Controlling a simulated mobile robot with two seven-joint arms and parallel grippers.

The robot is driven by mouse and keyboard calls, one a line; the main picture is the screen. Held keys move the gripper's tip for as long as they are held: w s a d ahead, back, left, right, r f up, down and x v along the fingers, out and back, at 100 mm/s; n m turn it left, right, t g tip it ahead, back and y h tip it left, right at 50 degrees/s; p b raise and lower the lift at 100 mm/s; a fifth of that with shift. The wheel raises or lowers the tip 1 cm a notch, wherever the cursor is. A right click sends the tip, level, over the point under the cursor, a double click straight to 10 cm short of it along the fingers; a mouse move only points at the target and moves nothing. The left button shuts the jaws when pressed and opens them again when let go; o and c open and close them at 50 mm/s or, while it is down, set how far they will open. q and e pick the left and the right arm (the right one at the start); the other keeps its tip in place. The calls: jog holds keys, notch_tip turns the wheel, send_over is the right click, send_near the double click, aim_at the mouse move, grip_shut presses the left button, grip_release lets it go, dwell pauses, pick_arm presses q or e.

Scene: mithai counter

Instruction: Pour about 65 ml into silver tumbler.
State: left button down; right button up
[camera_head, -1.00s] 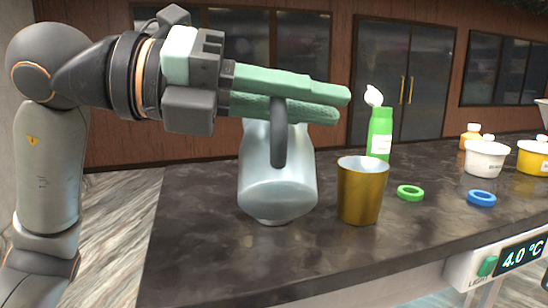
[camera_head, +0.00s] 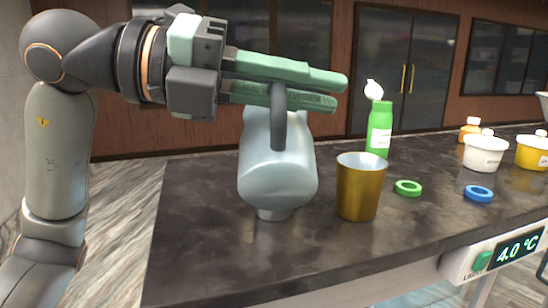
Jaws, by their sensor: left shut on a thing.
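My left gripper (camera_head: 338,92) is shut on the dark handle (camera_head: 278,122) of a pale blue-grey jug (camera_head: 276,172). The jug is at the left part of the counter, with its narrow foot (camera_head: 273,213) at the bottom. Its top is partly hidden behind the gripper fingers. I cannot tell whether the foot touches the counter. A tumbler (camera_head: 359,190) stands upright just right of the jug, apart from it. It looks gold or brass outside, not silver, and its contents are not visible. No stream of liquid shows. My right gripper is not in view.
A green bottle (camera_head: 379,135) with a white top stands behind the tumbler. A green ring (camera_head: 408,188) and a blue ring (camera_head: 478,194) lie to the right. White (camera_head: 484,154) and yellow (camera_head: 533,154) tubs stand farther right. The dark counter (camera_head: 200,235) is clear at front left.

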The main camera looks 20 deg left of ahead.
pick_arm(q)
jog(key=shift+w+a+r+n+g+p, duration=0.3)
jog(key=shift+w+r+n+p, duration=0.5)
jog(key=shift+p, duration=0.2)
dwell(1.8)
